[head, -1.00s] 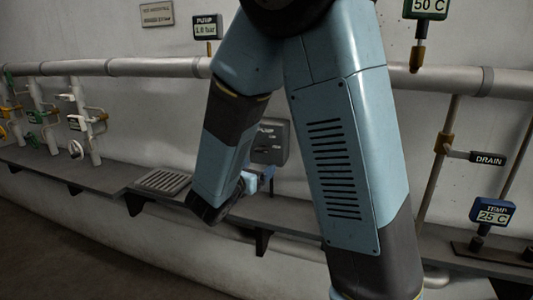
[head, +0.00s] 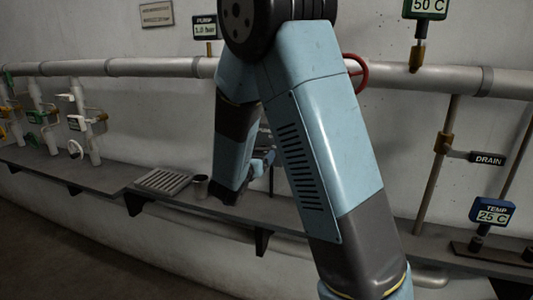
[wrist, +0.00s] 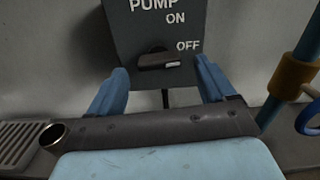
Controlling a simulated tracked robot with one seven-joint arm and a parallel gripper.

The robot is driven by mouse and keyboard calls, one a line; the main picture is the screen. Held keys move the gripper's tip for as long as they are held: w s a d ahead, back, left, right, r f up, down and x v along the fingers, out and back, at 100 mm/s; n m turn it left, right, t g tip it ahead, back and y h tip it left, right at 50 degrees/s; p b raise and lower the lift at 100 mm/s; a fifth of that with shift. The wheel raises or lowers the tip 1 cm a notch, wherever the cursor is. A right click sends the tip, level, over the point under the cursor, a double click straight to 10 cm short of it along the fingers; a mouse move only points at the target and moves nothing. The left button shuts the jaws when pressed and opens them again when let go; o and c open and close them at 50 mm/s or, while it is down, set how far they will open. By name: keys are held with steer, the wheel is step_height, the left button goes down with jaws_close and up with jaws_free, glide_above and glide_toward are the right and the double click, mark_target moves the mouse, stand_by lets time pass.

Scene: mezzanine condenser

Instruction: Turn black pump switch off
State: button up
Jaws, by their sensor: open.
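The pump box (wrist: 150,30) is a dark grey panel in the wrist view, lettered PUMP, ON and OFF. Its black switch (wrist: 153,61) is a short lever lying nearly level, its pale-marked end at the right just under the word OFF. My gripper (wrist: 158,68) is open, with one blue finger on each side of the lever's lower area. Whether either finger touches the lever or box I cannot tell. In the head view my gripper (head: 264,163) shows partly behind my arm, which hides most of the box.
A PUMP gauge (head: 205,28) reads about 1.0 bar. A long pipe (head: 150,67) runs along the wall above a shelf (head: 290,212). A red handwheel (head: 357,72) and DRAIN pipe (head: 430,170) are right.

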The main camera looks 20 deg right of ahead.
mark_target(263, 150)
steer(key=shift+x, duration=1.35)
